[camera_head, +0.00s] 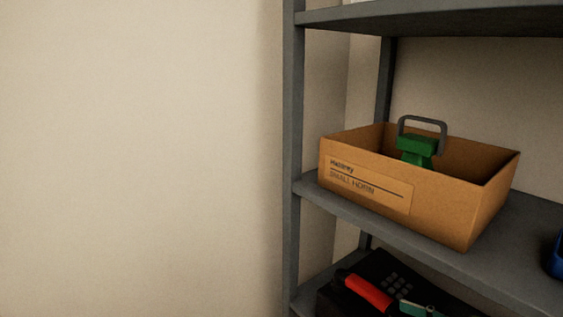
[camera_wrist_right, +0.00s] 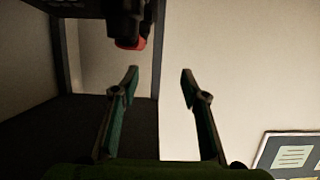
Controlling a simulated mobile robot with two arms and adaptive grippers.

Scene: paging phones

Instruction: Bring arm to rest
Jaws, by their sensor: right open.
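My right gripper (camera_wrist_right: 160,76) is open in the right wrist view, with nothing between its two teal fingers. A teal piece at the bottom edge of the head view, probably one of its fingers (camera_head: 416,309), shows in front of the lower shelf. A black phone (camera_head: 388,277) with a red handset (camera_head: 367,291) sits on that shelf, just left of the teal piece. In the wrist view a dark object with a red end (camera_wrist_right: 130,43) is beyond the fingertips, apart from them. My left gripper is in neither view.
A cardboard box (camera_head: 450,211) labelled "SMALL HORN" stands on the middle shelf (camera_head: 345,208), holding a green object (camera_head: 417,146) with a grey handle. A blue object (camera_head: 556,258) is at the right edge. A grey post (camera_head: 293,150) bounds the shelving; left of it is bare wall.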

